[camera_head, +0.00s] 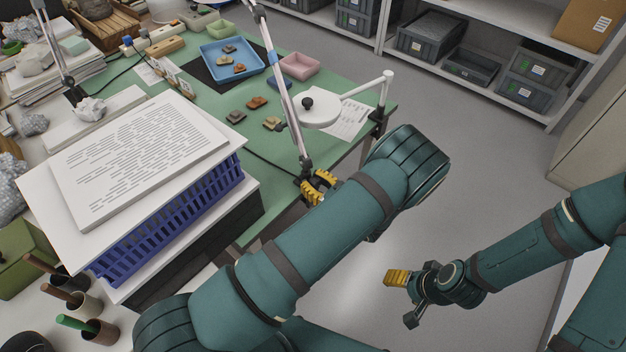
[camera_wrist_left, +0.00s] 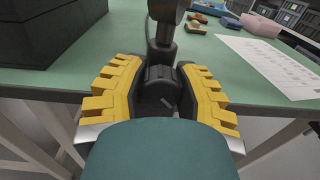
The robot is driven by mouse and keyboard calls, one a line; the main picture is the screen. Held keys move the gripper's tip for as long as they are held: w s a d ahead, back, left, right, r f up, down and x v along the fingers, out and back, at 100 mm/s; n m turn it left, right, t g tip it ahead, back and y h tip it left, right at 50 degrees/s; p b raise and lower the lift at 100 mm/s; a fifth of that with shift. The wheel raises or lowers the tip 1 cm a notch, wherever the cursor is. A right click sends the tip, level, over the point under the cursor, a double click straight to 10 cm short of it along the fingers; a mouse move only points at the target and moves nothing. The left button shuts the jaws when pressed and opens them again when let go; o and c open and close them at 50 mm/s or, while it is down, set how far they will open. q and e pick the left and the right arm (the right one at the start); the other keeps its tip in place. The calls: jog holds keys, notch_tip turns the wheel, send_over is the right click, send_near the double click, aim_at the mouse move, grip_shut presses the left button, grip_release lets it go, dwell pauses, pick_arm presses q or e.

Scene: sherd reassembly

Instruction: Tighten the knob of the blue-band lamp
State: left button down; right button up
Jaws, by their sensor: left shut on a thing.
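The blue-band lamp (camera_head: 287,98) has a slim grey arm with a blue band, rising from the near edge of the green bench. Its black knob (camera_wrist_left: 160,88) sits low on the lamp's base, at the bench edge in the left wrist view. My left gripper (camera_head: 318,186) is at that base, and its yellow fingers (camera_wrist_left: 160,95) are shut on the knob, one on each side. The knob is hidden in the head view. My right gripper (camera_head: 402,298) hangs over the floor at the lower right, fingers apart and empty.
A paper stack on a blue crate (camera_head: 180,213) stands left of the lamp. Sherds (camera_head: 257,102), a blue tray (camera_head: 222,75) and a pink tray (camera_head: 300,67) lie behind. Floor is clear at right.

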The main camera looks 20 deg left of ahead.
aim_at(318, 186)
pick_arm(q)
jog(key=shift+m, duration=0.3)
jog(key=c, duration=0.6)
grip_release()
jog(key=shift+d, duration=0.1)
jog(key=shift+v, duration=3.7)
